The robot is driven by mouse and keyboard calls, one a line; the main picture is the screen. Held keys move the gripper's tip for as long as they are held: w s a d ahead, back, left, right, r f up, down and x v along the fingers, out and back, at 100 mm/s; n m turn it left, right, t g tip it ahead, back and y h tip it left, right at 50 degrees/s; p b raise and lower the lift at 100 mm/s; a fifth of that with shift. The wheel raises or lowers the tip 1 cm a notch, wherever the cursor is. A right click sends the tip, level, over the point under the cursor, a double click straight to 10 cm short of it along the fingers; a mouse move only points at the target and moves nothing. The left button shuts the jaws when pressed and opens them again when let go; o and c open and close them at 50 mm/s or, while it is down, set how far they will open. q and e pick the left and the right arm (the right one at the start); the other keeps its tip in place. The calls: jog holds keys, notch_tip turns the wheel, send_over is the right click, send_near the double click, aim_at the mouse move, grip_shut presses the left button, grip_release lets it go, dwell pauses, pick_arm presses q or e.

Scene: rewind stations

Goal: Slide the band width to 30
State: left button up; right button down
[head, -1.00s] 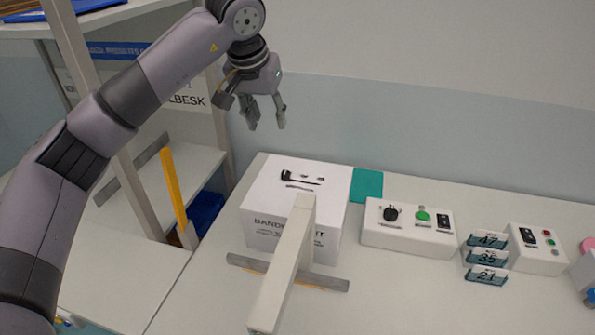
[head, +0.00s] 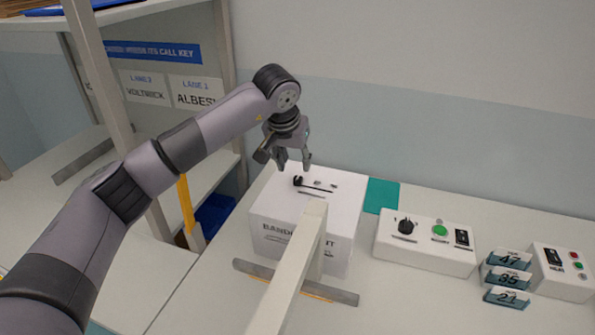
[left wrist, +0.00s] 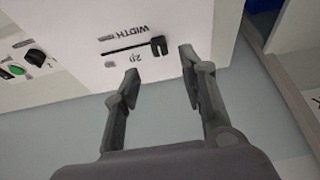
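The white band width box (head: 308,222) stands on the table. A black slider knob (head: 298,181) sits at the left end of a dark slot on its top. In the left wrist view the slider knob (left wrist: 159,46) is at one end of the slot, with the word WIDTH and a number that looks like 20 beside it. My left gripper (head: 293,166) is open and empty, just behind and above the knob, apart from it. In the left wrist view its two fingers (left wrist: 158,85) are spread. My right gripper is not in view.
A pale bar (head: 292,270) stands in front of the box. To the right are a control panel (head: 425,255) with a black dial and green button, number cards (head: 507,280) and another panel (head: 560,272). A shelf post (head: 110,115) rises at the left.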

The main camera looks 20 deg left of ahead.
aim_at(298, 177)
pick_arm(q)
jog(key=p+x, duration=0.1)
jog(key=x, duration=0.5)
jog(key=shift+w+f, duration=0.15)
jog(key=shift+f, duration=0.1)
grip_shut()
dwell(0.6)
